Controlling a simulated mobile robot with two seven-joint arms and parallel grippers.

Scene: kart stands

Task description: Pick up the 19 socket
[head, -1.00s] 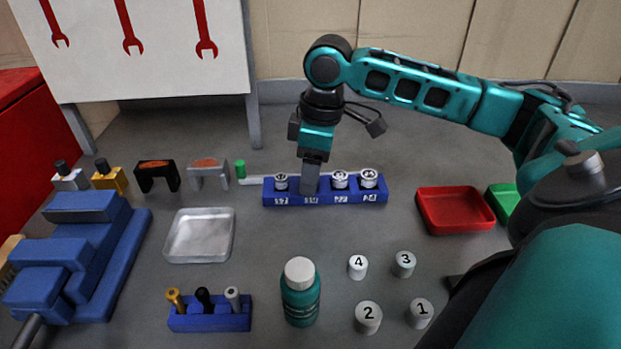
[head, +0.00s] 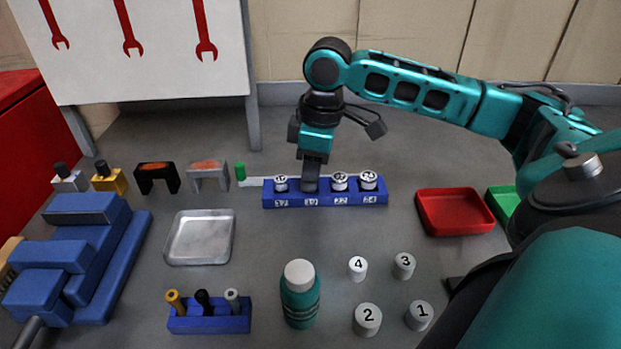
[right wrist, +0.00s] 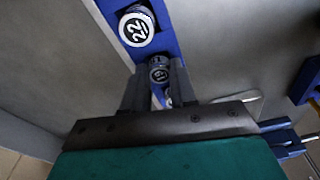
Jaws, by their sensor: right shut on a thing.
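The blue socket rail (head: 325,199) holds sockets above the labels 17, 19, 22 and 24. My right gripper (head: 310,186) points straight down at the 19 place, its fingers covering the socket in the head view. In the right wrist view my right gripper (right wrist: 157,88) is shut on the 19 socket (right wrist: 159,74), whose marked top shows between the fingers. I cannot tell whether the socket is clear of its seat. The 22 socket (head: 340,181) stands just right of the fingers, and the 17 socket (head: 281,183) just left. My left gripper is not in view.
The 24 socket (head: 368,180) is at the rail's right end. A red tray (head: 455,230) lies to the right, a metal tray (head: 199,261) to the left. A teal bottle (head: 300,305) and numbered white cylinders (head: 367,319) stand in front. The floor between rail and bottle is clear.

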